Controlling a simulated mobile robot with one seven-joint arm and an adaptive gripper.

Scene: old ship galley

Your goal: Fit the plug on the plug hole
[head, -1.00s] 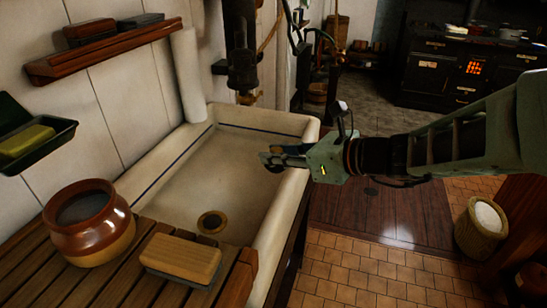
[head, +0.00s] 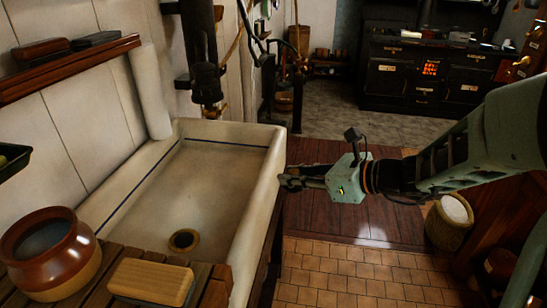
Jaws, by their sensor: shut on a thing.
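The plug hole (head: 184,240) is a brass-coloured ring with a dark centre in the floor of the pale sink (head: 215,190). It is uncovered, near the sink's front end. My gripper (head: 290,182) reaches in from the right, with its fingertips at the sink's right rim in the picture, up and to the right of the plug hole. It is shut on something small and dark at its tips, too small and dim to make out. I see no plug clearly anywhere else.
A wooden drainboard with a brown pot (head: 48,262) and a wooden-backed brush (head: 150,282) stands at the front left. A dark pump (head: 203,65) hangs over the sink's back end. A woven basket (head: 450,222) stands on the floor at right. The sink's floor is clear.

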